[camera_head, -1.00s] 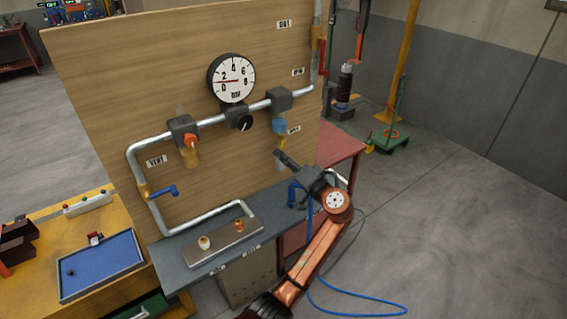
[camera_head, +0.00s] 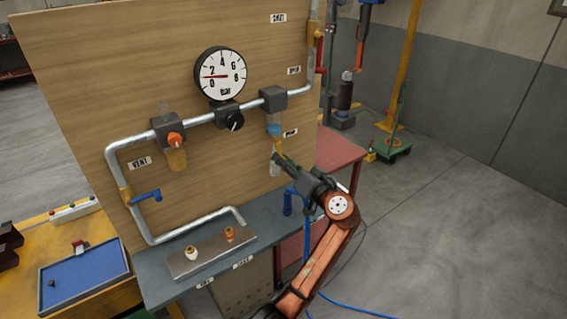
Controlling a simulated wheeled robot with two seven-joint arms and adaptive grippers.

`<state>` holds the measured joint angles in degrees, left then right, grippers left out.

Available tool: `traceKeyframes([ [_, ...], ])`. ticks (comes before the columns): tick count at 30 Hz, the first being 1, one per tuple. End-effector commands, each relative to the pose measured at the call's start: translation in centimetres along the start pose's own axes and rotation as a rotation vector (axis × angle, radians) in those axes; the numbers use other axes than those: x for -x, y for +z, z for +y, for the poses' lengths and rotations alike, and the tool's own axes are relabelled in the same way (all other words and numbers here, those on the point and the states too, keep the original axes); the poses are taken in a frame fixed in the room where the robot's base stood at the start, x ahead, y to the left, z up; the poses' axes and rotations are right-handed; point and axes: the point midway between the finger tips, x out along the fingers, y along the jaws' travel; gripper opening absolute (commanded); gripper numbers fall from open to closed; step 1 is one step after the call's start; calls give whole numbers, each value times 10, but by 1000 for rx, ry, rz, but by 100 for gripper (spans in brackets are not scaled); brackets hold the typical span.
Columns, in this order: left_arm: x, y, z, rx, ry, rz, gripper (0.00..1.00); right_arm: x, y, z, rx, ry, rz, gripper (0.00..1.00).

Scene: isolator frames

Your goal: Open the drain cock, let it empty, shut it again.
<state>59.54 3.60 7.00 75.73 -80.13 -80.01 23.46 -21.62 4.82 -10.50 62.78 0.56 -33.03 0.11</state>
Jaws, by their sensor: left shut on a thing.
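The drain cock (camera_head: 279,149) is a small yellow piece under the blue fitting (camera_head: 273,130), beside a clear bowl on the right part of the wooden board. How far the cock is turned is too small to tell. The round gauge (camera_head: 220,73) above the pipe has its red needle pointing left, between 0 and 2. My right gripper is not in view.
A black knob (camera_head: 235,121), an orange-knobbed vent unit (camera_head: 175,139) and a blue-handled valve (camera_head: 146,196) sit on the pipework. A metal block (camera_head: 211,254) lies on the blue-grey bench below. A red table (camera_head: 337,158) stands behind my arm. Open floor lies right.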

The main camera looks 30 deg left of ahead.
Motion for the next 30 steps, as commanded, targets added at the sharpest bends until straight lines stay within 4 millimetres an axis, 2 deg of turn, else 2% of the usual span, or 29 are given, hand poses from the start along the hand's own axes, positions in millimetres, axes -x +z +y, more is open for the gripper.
traceKeyframes([
  [11,1,-6,1,5,6,12,0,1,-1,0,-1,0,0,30],
  [12,2,-6,1,5,6,12,20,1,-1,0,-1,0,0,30],
  [16,2,-6,0,6,5,12,29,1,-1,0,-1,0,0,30],
  [27,0,-3,-1,5,0,6,30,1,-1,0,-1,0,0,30],
  [30,4,-2,-1,5,1,6,30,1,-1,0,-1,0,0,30],
])
